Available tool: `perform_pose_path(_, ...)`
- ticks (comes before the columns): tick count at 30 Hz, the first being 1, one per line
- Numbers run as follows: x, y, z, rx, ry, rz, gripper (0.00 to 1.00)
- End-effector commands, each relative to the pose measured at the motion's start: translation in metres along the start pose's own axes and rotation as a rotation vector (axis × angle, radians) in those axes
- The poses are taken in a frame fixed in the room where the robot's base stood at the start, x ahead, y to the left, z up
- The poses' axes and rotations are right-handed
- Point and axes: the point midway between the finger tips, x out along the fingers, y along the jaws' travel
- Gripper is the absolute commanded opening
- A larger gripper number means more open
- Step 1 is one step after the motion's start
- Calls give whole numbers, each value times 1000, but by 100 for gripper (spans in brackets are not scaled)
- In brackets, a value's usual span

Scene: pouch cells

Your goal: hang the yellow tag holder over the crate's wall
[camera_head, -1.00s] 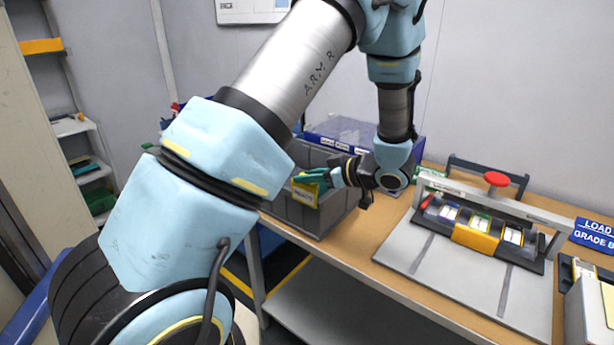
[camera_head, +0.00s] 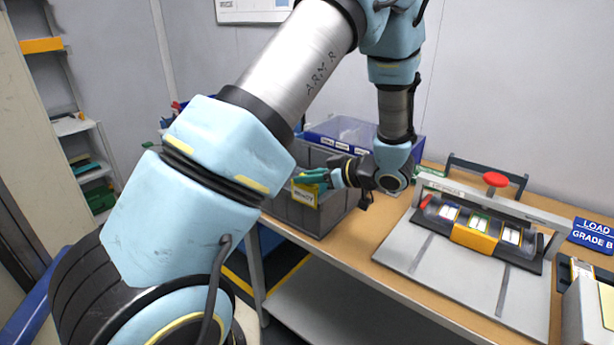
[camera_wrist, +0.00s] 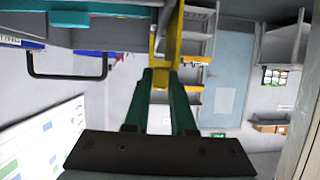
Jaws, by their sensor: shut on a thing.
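The yellow tag holder (camera_head: 305,195) carries a label and stands at the near wall of the grey crate (camera_head: 311,219), around its top edge. My gripper (camera_head: 312,178) is shut on the upper part of the holder with its green fingers. In the wrist view, the yellow holder (camera_wrist: 168,45) runs up between the fingertips of my gripper (camera_wrist: 163,72). The label hangs on the outer side of the wall in the head view. I cannot tell whether the holder touches the rim, and the part inside the crate is hidden.
A blue bin (camera_head: 345,132) with a clear top stands behind the crate. To the right, a fixture (camera_head: 485,230) with a red knob stands on the wooden table (camera_head: 400,290). A blue sign (camera_head: 592,234) is at the far right. My arm covers much of the left.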

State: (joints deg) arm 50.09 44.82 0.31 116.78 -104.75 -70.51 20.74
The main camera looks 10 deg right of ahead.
Motion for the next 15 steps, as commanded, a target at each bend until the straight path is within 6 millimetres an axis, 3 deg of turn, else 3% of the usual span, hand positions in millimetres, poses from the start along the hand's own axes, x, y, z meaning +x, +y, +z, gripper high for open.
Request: perform_pose_path(15,2,0,6,0,0,0,0)
